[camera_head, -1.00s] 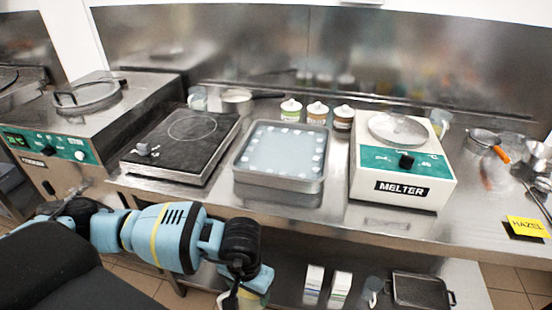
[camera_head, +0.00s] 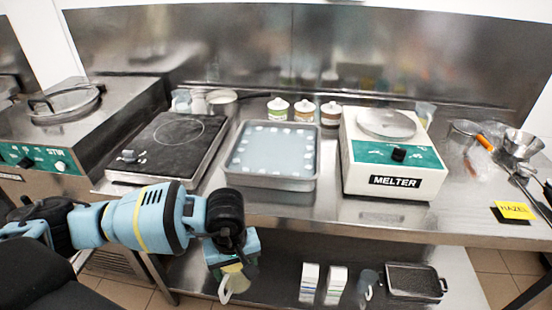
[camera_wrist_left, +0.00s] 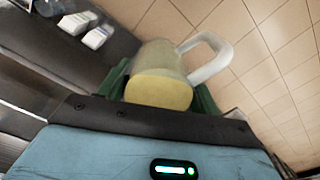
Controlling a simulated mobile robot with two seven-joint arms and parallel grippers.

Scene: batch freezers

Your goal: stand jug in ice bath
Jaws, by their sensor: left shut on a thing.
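My left gripper (camera_head: 230,266) is shut on a jug (camera_head: 235,284) with a pale handle, low in front of the counter's front edge. The jug also shows in the left wrist view (camera_wrist_left: 160,88), holding something yellow, with its white handle to the right. The gripper's green fingers (camera_wrist_left: 205,100) partly hide it. The ice bath (camera_head: 240,178) is a rectangular metal pan on the counter, filled with pale water and several ice cubes around its edges. It lies above and beyond my gripper, apart from the jug. My right gripper does not show.
A black hot plate (camera_head: 165,145) stands left of the bath and a white melter (camera_head: 395,165) right of it. Several lidded jars (camera_head: 304,112) stand behind. The counter edge (camera_head: 330,222) lies between gripper and bath. Cartons (camera_head: 309,282) and a tray (camera_head: 415,280) sit on the lower shelf.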

